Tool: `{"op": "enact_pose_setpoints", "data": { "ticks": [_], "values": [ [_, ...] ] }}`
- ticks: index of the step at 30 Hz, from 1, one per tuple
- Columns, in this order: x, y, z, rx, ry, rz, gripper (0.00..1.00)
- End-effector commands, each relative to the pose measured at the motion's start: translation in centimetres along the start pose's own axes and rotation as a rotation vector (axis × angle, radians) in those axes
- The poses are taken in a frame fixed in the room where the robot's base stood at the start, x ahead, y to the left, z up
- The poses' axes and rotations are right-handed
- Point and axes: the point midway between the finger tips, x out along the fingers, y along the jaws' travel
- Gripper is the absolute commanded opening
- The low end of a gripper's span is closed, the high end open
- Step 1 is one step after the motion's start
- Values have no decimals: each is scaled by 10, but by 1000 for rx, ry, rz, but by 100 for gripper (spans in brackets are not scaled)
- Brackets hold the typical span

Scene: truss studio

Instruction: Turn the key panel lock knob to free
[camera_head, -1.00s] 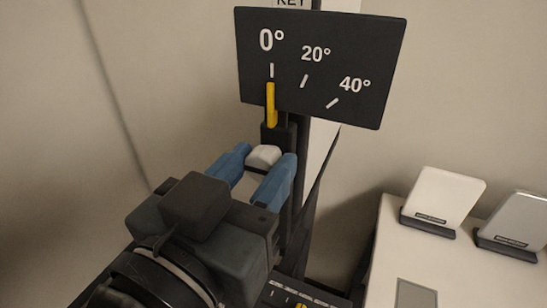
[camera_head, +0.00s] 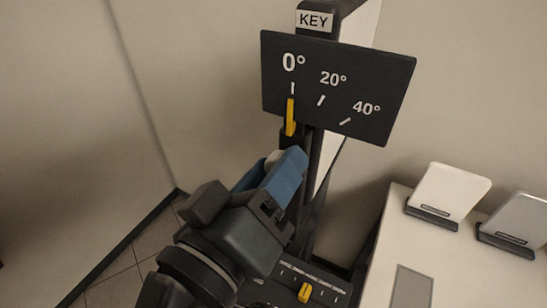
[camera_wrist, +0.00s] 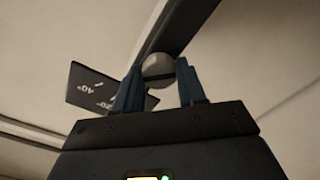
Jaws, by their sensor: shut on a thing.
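The pale lock knob (camera_head: 273,158) is on the dark upright post labelled KEY (camera_head: 313,20). The head view shows only a sliver of it; in the wrist view it is a round grey knob (camera_wrist: 158,66) with a dark slot or band across it. My gripper (camera_head: 271,167) is shut on the knob, with a blue finger on each side of it, and looks rolled in the head view. Above it, the black dial plate (camera_head: 375,75) reads 0°, 20° and 40°. The yellow pointer (camera_head: 291,117) stands at the 0° mark.
A white table (camera_head: 385,245) on the right bears two tilted panels (camera_head: 450,195) and a grey rectangle. Below my gripper is a dark scale with a yellow marker (camera_head: 304,292). Plain walls close in behind and at the left.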

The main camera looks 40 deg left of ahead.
Motion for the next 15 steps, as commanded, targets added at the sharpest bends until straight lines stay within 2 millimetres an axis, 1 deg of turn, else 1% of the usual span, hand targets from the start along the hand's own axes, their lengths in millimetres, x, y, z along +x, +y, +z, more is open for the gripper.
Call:
{"op": "enact_pose_setpoints", "data": {
  "ticks": [6,15],
  "values": [
    [0,0,-2,-80,2,0,10],
    [0,0,-1,-111,3,1,10]
  ]
}}
